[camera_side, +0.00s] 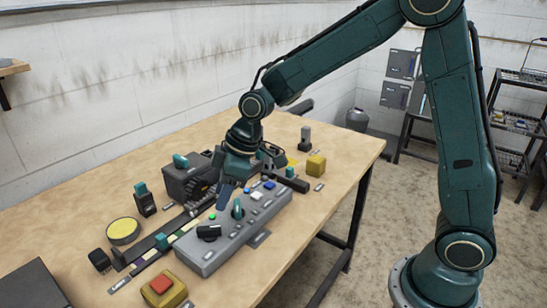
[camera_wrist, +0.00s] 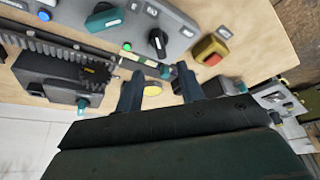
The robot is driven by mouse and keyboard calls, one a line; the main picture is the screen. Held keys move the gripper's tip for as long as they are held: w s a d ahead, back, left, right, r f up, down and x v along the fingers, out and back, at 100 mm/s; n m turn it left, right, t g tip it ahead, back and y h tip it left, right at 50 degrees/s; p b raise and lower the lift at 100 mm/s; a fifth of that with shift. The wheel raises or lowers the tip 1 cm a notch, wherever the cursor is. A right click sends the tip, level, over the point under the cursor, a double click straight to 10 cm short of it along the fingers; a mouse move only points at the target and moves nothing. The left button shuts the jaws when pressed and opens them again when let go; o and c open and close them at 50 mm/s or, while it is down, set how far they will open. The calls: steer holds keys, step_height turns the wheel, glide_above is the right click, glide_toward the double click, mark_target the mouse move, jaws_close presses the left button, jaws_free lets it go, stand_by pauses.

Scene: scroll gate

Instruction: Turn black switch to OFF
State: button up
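The black switch (camera_side: 209,232) is a rotary knob at the near-left end of a grey control box (camera_side: 222,253). In the wrist view the black switch (camera_wrist: 157,41) stands beyond my fingertips, with its handle slightly slanted and a small label on either side, too small to read. A teal rotary switch (camera_side: 238,209) sits beside it on the box. My gripper (camera_side: 226,196) is above the far edge of the box, apart from the black switch. In the wrist view my gripper (camera_wrist: 155,73) has its two fingers spread, with nothing held between them.
A lit green lamp (camera_wrist: 127,47), a white button (camera_side: 256,195) and a blue button (camera_side: 269,185) are on the box. A yellow block with a red button (camera_side: 161,286) stands nearby. A slide rail (camera_side: 165,242) and a yellow disc (camera_side: 123,231) lie behind.

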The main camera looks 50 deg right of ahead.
mark_target(210, 227)
steer(key=x, duration=1)
jaws_close()
